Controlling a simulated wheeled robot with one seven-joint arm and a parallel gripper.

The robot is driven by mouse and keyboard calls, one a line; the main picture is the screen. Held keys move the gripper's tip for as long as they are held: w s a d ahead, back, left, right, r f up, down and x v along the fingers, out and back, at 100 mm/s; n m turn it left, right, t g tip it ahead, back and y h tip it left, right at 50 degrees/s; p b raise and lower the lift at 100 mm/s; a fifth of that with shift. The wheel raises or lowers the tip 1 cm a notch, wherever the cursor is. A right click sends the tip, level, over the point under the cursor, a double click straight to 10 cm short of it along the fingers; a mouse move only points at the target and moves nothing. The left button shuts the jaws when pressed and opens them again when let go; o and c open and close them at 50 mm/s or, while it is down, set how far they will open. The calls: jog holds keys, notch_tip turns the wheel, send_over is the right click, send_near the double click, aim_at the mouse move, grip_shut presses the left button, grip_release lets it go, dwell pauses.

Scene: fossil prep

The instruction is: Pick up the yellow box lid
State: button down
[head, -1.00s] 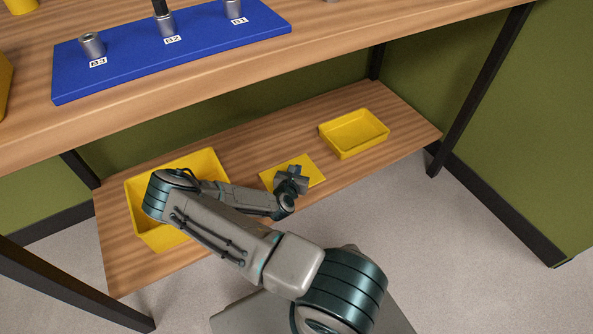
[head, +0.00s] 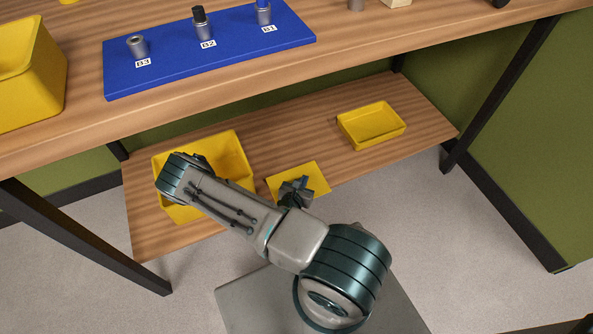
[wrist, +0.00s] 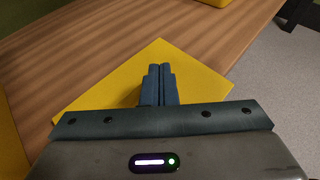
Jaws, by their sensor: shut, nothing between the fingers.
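The yellow box lid (head: 316,178) is a flat yellow panel lying on the lower wooden shelf, near its front edge. It also shows in the wrist view (wrist: 160,60), partly covered by my gripper. My gripper (wrist: 160,72) is shut and empty, with its fingers side by side over the lid. In the head view my gripper (head: 296,188) is over the front part of the lid. I cannot tell whether the fingertips touch it.
A large yellow bin (head: 240,162) stands left of the lid on the lower shelf (head: 285,138), partly behind my arm. A shallow yellow box (head: 372,124) stands to the right. The upper tabletop (head: 350,50) overhangs, holding a blue board (head: 250,50) and another yellow bin (head: 25,80).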

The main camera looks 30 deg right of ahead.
jog(key=shift+s+a+f, duration=0.2)
jog(key=shift+s+a, duration=0.05)
jog(key=shift+s, duration=0.2)
jog(key=shift+r, duration=0.1)
jog(key=r+p, duration=0.1)
jog(key=p, duration=0.1)
jog(key=shift+d+r+p, duration=0.1)
jog(key=shift+r+p, duration=0.3)
